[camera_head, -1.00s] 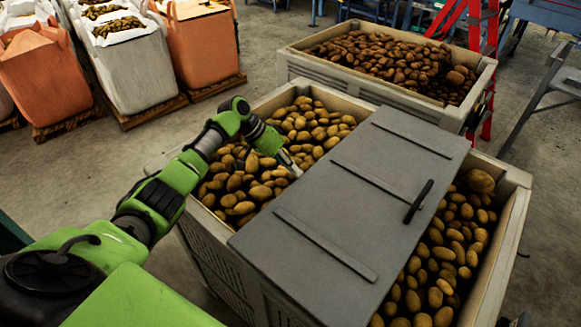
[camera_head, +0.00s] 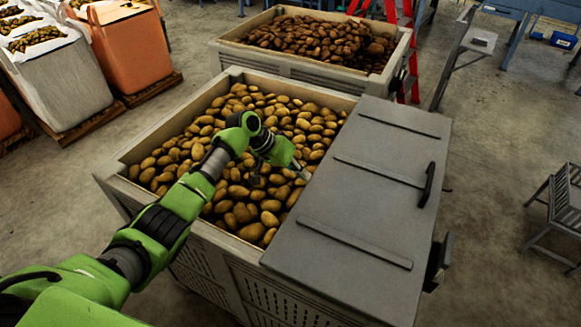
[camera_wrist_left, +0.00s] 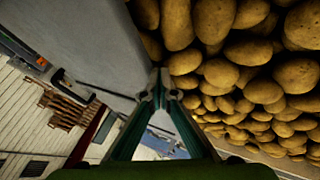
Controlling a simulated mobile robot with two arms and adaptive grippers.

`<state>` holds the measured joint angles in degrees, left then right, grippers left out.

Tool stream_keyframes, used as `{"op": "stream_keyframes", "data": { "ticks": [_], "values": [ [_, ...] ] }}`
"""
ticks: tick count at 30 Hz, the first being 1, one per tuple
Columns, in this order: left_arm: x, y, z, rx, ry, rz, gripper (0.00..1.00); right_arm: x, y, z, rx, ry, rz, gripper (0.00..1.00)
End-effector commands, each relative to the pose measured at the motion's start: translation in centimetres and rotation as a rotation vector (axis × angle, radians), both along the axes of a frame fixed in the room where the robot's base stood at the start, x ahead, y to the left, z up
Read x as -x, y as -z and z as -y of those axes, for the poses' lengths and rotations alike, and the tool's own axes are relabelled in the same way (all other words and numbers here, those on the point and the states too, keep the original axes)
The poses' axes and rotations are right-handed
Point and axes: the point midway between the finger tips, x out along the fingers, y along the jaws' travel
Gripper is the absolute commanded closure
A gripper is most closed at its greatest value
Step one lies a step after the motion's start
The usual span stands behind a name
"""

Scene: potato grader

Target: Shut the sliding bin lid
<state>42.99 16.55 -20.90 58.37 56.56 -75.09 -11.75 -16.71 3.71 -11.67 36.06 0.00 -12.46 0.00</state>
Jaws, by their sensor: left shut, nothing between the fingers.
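The sliding lid (camera_head: 375,195) is a flat grey panel with raised cross strips and a black handle (camera_head: 427,185) near its right edge. It covers the right end of the potato bin (camera_head: 125,190); the larger left part is open, full of potatoes. My left gripper (camera_head: 304,174) is shut and empty, low over the potatoes, with its tips at the lid's left edge. In the left wrist view the shut fingertips (camera_wrist_left: 160,82) are between the grey lid (camera_wrist_left: 85,40) and the potatoes (camera_wrist_left: 230,75); whether they touch the lid is unclear. My right gripper is not seen.
A second potato bin (camera_head: 290,68) stands behind, near a red ladder (camera_head: 405,45). Large sacks (camera_head: 130,45) stand on pallets at the back left. A grey slatted stand (camera_head: 555,215) is at the right. Open concrete floor lies right of the bin.

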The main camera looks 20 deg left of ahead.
Motion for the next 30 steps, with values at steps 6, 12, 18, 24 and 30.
{"op": "stream_keyframes", "data": {
  "ticks": [6,12,18,24,30],
  "values": [
    [0.1,-0.1,0.6,0.005,0.003,0.002,1.0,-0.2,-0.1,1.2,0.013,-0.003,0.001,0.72],
    [0.1,-0.1,0.6,0.005,0.003,0.002,1.0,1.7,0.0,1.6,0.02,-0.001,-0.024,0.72],
    [0.2,-0.8,0.1,0.006,0.004,0.003,1.0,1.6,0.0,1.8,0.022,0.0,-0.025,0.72],
    [1.1,-3.7,-2.2,0.001,0.0,0.006,1.0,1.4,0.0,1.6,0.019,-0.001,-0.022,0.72],
    [2.3,-7.0,-4.6,0.0,-0.001,0.005,1.0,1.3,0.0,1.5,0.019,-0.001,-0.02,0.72]
  ]
}}
